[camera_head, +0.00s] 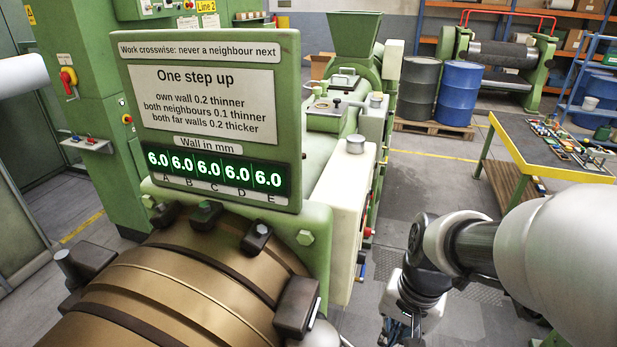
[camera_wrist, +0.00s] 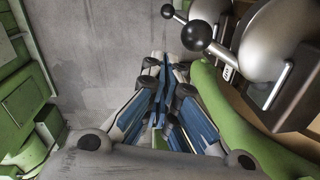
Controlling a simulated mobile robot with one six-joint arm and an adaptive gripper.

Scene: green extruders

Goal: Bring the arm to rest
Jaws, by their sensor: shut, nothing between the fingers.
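My gripper (camera_head: 402,327) hangs low at the lower right of the head view, beside the green extruder. The bottom of the frame cuts it off there. In the wrist view my gripper (camera_wrist: 163,62) points toward the grey floor, with its blue-lined fingers together and nothing between them. My arm bends down from the right edge of the head view. The extruder's bronze barrel (camera_head: 180,285) fills the lower left of the head view. Its sign panel (camera_head: 215,160) shows 6.0 on all displays, A to E.
In the wrist view, black ball-ended levers (camera_wrist: 196,37) and a green frame (camera_wrist: 225,115) lie close to the gripper's right. Bare floor (camera_wrist: 95,50) lies to its left. A yellow-edged table (camera_head: 513,150) with small parts, a grey drum (camera_head: 418,90) and a blue drum (camera_head: 459,93) stand farther back.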

